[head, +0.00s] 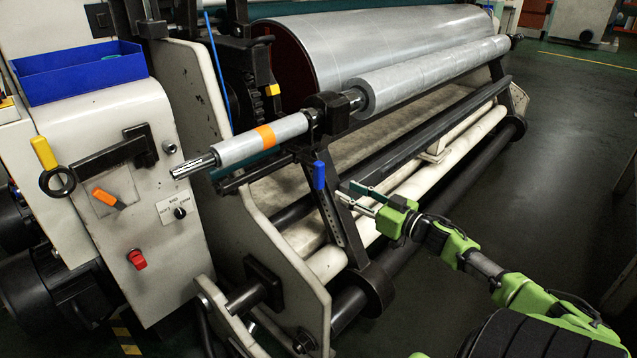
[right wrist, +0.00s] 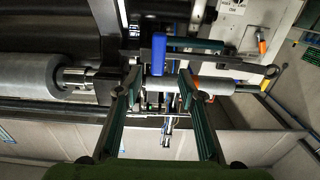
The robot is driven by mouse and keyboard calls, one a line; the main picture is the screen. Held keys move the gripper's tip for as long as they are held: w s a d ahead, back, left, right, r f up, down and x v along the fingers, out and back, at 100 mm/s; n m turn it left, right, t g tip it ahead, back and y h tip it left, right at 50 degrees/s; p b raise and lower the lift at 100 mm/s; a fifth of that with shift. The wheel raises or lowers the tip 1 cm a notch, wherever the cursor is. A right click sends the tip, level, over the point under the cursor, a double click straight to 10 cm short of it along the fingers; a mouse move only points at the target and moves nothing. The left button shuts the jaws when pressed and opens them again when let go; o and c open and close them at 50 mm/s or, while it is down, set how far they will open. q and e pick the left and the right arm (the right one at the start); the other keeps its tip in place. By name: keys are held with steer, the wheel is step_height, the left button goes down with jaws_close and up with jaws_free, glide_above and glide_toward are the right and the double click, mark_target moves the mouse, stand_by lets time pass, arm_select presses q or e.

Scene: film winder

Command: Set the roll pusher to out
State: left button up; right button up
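A dark lever with a blue handle (head: 319,175) stands on the winder's front frame, below the film roll's end; I take it to be the roll pusher. The lever leans slightly, handle up. My right gripper (head: 350,194) is just right of the blue handle in the head view, open and empty, its fingers pointing left toward the lever. In the right wrist view the blue handle (right wrist: 158,55) shows ahead between the two spread fingers (right wrist: 158,85). I cannot tell the exact gap, but no contact shows. My left gripper is not in view.
A white side panel carries an orange switch (head: 108,199), a small black selector knob (head: 180,212), a red knob (head: 137,259) and a yellow-handled crank (head: 44,153). A shaft with an orange band (head: 266,136) juts out above the lever. Floor at right is open.

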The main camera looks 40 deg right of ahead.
mark_target(322, 179)
steer(key=w+b, duration=0.1)
steer(key=w, duration=0.6)
steer(key=w+b, duration=0.1)
steer(key=w, duration=0.3)
steer(key=shift+a+f+b, duration=0.15)
steer(key=shift+a+b, duration=0.15)
steer(key=shift+a, duration=0.05)
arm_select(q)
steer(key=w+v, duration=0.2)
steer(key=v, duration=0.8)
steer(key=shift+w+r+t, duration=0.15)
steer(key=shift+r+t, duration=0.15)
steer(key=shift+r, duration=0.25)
arm_select(e)
steer(key=shift+w, duration=0.55)
jaws_close()
